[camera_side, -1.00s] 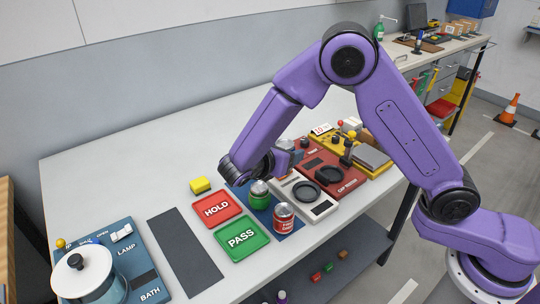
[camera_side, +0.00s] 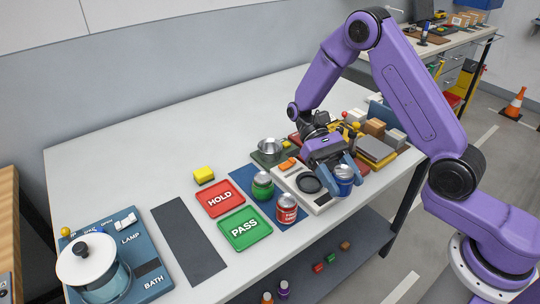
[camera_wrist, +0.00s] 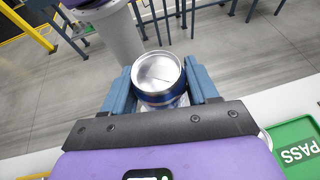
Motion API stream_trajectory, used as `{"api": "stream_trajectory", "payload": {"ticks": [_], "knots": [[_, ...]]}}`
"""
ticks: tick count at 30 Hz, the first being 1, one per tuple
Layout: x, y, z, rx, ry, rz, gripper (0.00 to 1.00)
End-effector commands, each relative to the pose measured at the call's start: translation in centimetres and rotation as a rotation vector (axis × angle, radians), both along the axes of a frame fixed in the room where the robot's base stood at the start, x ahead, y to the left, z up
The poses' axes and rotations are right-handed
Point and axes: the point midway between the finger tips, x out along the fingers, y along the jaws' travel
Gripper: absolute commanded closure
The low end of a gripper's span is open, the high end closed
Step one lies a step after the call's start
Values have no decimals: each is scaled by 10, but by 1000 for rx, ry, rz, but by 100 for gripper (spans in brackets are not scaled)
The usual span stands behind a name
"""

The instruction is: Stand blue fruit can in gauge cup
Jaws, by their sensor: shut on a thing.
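The blue fruit can (camera_side: 343,181), blue with a silver lid, is between the two blue fingers of my gripper (camera_side: 338,172). It looks roughly upright. In the wrist view the can's lid (camera_wrist: 158,72) shows between the fingertips of my gripper (camera_wrist: 160,85), which is shut on it. The gripper and can are at the right of the white unit with a dark round dish (camera_side: 309,184). The red panel with a black ring, seen earlier, is mostly hidden behind my gripper, so I cannot tell whether the can touches the cup.
A green can (camera_side: 263,186) and a red can (camera_side: 287,209) stand on a blue mat left of the white unit. The HOLD pad (camera_side: 220,198) and green PASS pad (camera_side: 244,229) lie further left. Boxes (camera_side: 375,128) and a grey plate sit behind right.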

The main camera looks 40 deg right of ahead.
Motion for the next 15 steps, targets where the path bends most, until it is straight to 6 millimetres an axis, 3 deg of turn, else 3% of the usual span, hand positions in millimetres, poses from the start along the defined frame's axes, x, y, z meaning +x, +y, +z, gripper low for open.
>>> {"api": "stream_trajectory", "payload": {"ticks": [8,15], "knots": [[31,18,20,0,-2,-627,77],[83,10,46,1,-4,-1167,77]]}}
